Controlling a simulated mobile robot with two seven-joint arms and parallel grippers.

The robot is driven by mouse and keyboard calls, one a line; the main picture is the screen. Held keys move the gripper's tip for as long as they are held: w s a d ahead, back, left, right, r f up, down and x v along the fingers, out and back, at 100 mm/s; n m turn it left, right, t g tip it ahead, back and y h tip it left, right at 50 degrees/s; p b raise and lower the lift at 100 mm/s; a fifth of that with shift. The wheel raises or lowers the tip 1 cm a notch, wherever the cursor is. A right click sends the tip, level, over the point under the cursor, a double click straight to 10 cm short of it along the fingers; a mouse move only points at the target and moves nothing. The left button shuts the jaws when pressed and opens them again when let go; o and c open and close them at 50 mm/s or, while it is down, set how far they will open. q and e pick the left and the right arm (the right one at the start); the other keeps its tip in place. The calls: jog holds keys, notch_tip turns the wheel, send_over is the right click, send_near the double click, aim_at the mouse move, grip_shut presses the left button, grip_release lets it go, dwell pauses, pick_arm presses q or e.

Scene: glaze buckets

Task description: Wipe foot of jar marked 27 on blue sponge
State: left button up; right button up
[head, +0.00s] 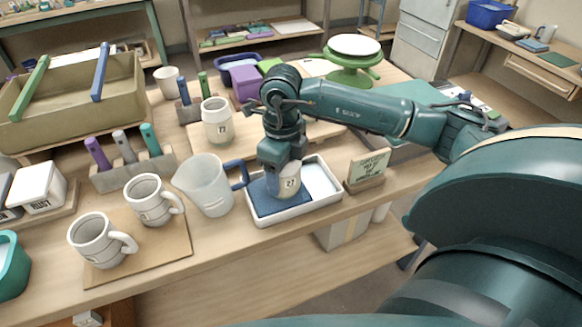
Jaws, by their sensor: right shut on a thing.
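The white jar marked 27 (290,186) is upright over the blue sponge (267,199), which lies in the left part of a white tray (331,205). The foot of the jar is at the sponge, but I cannot tell for certain whether it touches. My right gripper (284,167) comes down from above and is shut on the jar's upper part, hiding its rim. My left gripper is not in view.
A clear pitcher (207,185) with a blue handle stands close left of the tray. A card on a wooden stand (367,170) is right of it. Another marked jar (217,121) stands behind. Two mugs (152,200) sit on a board at front left.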

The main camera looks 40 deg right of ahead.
jog(key=shift+w+a+r, duration=0.1)
jog(key=shift+w+a, duration=0.1)
jog(key=shift+a, duration=0.55)
jog(key=shift+w+a+f, duration=0.1)
jog(key=shift+w+a, duration=0.05)
jog(key=shift+a, duration=0.65)
jog(key=shift+w+a+r, duration=0.1)
jog(key=shift+w+a, duration=0.1)
jog(key=shift+a, duration=0.55)
jog(key=shift+r, duration=0.1)
notch_tip(320, 180, up, 7)
jog(key=p, duration=0.4)
